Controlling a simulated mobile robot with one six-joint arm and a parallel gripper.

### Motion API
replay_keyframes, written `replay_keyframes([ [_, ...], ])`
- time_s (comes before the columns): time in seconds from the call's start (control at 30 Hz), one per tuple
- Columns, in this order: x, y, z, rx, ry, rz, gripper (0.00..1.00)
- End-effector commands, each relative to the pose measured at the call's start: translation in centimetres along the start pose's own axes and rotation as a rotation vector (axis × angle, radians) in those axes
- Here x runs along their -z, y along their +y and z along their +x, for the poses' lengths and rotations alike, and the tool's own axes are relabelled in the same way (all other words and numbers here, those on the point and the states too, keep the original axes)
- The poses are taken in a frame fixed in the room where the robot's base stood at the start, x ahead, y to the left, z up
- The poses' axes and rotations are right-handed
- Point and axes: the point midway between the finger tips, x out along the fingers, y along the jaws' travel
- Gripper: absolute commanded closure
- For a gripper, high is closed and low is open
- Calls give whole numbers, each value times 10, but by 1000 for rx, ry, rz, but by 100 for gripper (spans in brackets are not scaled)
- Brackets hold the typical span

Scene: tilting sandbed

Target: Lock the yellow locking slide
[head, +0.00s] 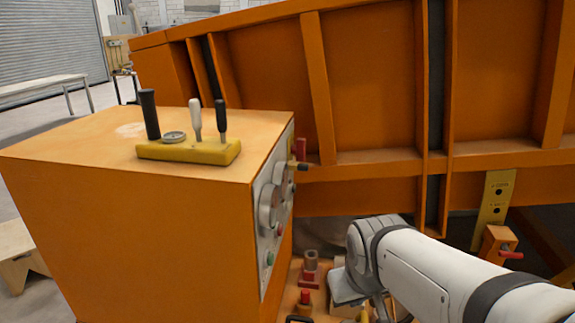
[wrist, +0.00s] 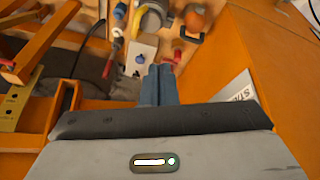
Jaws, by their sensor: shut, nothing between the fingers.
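A yellow plate (head: 493,212) with two dark holes and small lettering, which looks like the locking slide, stands upright on the orange frame at the right of the head view. An orange block with a red-tipped pin (head: 510,255) sits at its lower end. In the wrist view a yellow plate with holes (wrist: 12,108) shows at the left edge. My gripper (wrist: 158,70) is shut and empty, its two blue-grey fingers together. It points toward the floor-level parts beside the orange console, well apart from the yellow plate. In the head view the fingers are hidden.
The orange console (head: 130,220) stands at left, with a yellow lever block (head: 188,151) on top and dials on its side. Red-handled fittings (head: 308,275) sit low between console and arm. The large orange sandbed (head: 370,80) fills the back.

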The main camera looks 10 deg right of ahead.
Motion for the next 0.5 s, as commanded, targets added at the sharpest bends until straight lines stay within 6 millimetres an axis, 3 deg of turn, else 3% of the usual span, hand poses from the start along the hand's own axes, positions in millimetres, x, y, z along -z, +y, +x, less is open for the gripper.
replay_keyframes([
  [0.1,60,42,-10,-131,165,-132,100],
  [0.23,134,78,-25,-270,384,-372,100],
  [0.33,186,92,-39,-346,546,-570,100],
  [0.5,243,80,-56,-341,792,-946,100],
])
